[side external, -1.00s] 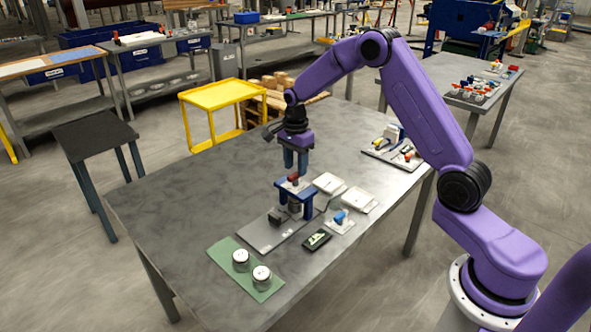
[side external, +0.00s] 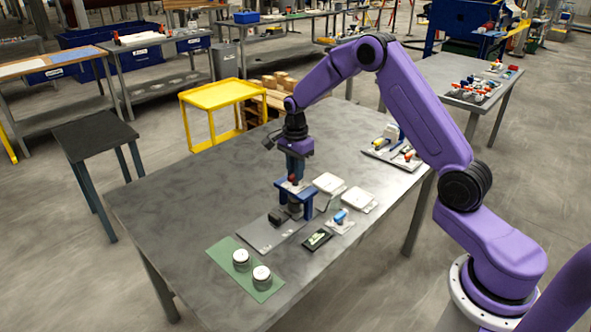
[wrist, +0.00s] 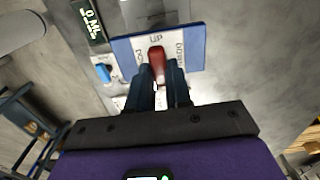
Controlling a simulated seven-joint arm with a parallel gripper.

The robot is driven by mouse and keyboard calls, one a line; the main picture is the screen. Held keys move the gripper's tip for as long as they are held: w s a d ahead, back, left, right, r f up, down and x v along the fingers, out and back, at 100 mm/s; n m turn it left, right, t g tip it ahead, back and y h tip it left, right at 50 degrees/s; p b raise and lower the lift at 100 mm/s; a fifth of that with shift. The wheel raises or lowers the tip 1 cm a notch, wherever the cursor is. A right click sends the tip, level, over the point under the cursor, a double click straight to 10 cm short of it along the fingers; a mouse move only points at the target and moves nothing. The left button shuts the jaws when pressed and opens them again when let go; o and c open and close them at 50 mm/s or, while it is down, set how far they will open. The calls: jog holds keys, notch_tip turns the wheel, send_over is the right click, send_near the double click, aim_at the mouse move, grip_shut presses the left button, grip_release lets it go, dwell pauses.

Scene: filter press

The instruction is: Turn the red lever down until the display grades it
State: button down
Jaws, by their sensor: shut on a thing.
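The red lever (wrist: 157,62) sits on top of the blue press frame (wrist: 196,48), whose white top plate carries printed labels around the lever. My gripper (wrist: 165,80) points down at the lever and its two fingers are shut on it. In the side external view my gripper (side external: 294,178) is over the blue press frame (side external: 296,198), with a bit of red between the fingers. The small display (wrist: 92,22) lies beside the press and shows light characters, partly cut off in the wrist view. It also lies on the table in the side external view (side external: 317,239).
A grey base plate (side external: 262,236) extends in front of the press. Two round lidded jars (side external: 250,268) stand on a green mat (side external: 231,273). A blue-topped item (side external: 341,217) and white trays (side external: 329,182) lie at right. The table's left side (side external: 180,200) is clear.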

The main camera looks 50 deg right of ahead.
jog(key=n, duration=0.4)
jog(key=shift+n, duration=0.4)
jog(key=n, duration=0.4)
jog(key=shift+n, duration=0.3)
jog(key=n, duration=0.4)
jog(key=shift+n, duration=2.1)
jog(key=c, duration=1)
grip_release()
jog(key=shift+c, duration=0.2)
jog(key=shift+r, duration=0.1)
